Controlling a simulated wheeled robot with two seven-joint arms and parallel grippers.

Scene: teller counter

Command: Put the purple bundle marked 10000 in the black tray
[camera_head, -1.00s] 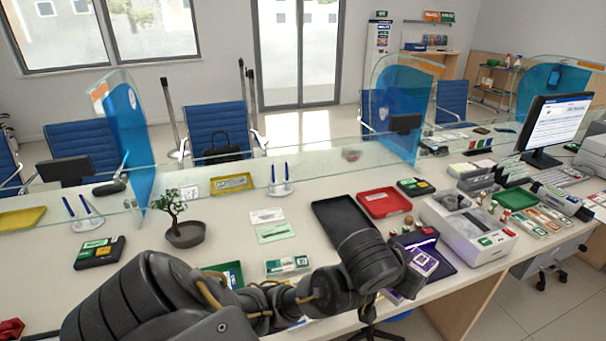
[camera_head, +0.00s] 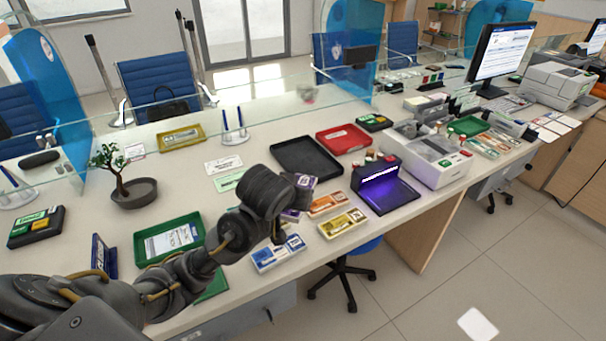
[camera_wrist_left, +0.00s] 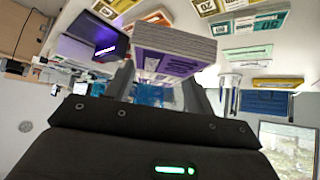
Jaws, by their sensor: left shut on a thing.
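My left gripper (camera_head: 290,202) is shut on a purple bundle (camera_head: 305,183), held above the counter just in front of the black tray (camera_head: 304,156). My wrist and gripper hide part of the bundle in the head view. In the left wrist view the purple bundle (camera_wrist_left: 172,52) sits between the two fingers, showing its purple printed band and grey paper edges. Its number is too small to read surely. The black tray is empty, lying on the counter beyond the gripper. My right gripper is not in view.
Orange (camera_head: 326,204), yellow (camera_head: 342,223) and blue (camera_head: 278,253) bundles lie near the front edge. A lit purple lamp device (camera_head: 385,185) stands right of the tray. A red tray (camera_head: 342,138) lies behind it, a green tray (camera_head: 150,252) to the left.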

